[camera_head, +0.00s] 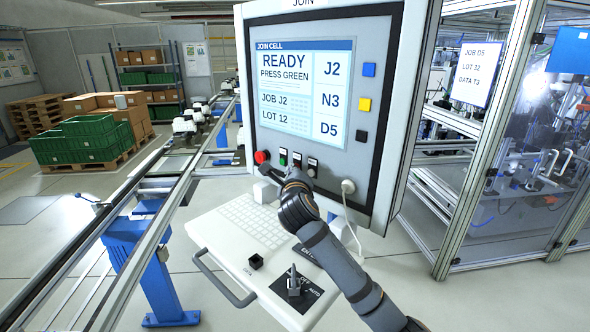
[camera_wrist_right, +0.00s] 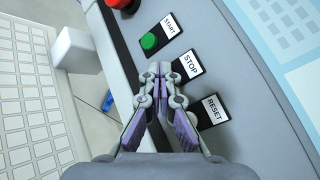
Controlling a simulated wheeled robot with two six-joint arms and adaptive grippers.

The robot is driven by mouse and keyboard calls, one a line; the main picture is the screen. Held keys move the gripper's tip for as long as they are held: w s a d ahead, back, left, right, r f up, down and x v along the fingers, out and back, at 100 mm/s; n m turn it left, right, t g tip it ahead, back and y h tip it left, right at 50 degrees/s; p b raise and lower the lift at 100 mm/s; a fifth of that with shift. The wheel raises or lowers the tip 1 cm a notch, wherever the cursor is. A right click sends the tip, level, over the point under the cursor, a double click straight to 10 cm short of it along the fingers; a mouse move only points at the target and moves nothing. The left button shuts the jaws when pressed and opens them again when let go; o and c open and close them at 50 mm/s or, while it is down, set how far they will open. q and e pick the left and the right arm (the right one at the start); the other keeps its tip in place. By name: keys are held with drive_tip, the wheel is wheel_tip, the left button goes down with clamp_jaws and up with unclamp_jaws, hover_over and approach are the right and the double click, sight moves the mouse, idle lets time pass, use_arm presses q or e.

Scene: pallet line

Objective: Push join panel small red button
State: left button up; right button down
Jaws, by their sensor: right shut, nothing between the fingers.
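The join panel (camera_head: 375,150) stands upright, its screen reading READY, PRESS GREEN. Along its lower edge is a row of small controls with START, STOP and RESET labels. In the right wrist view the STOP label (camera_wrist_right: 188,66) shows beside my right gripper (camera_wrist_right: 160,70), whose fingers are shut and empty. The fingertips cover the spot by the STOP label, so the small red button is hidden, and I cannot tell whether they touch it. The green START button (camera_wrist_right: 148,41) and the RESET label (camera_wrist_right: 212,110) are on either side. My right gripper also shows in the head view (camera_head: 266,171).
A large red mushroom button (camera_head: 261,157) sits left of the small row. A keyboard shelf (camera_head: 210,232) juts out below the panel. A white cable plug (camera_head: 348,186) is at lower right. A rail conveyor (camera_head: 150,215) runs on the left.

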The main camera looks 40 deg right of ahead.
idle(0.3)
drive_tip(key=shift+s+a+b, duration=0.15)
drive_tip(key=shift+a+b, duration=0.35)
drive_tip(key=shift+a, duration=0.35)
drive_tip(key=shift+s+a+b, duration=0.3)
drive_tip(key=shift+s+a, duration=0.05)
drive_tip(key=shift+a, duration=0.35)
drive_tip(key=shift+s+a+b, duration=0.3)
drive_tip(key=shift+a, duration=0.35)
drive_tip(key=shift+s+a+b, duration=0.3)
drive_tip(key=shift+s+a, duration=0.05)
drive_tip(key=shift+a, duration=0.35)
drive_tip(key=shift+w+a, duration=0.1)
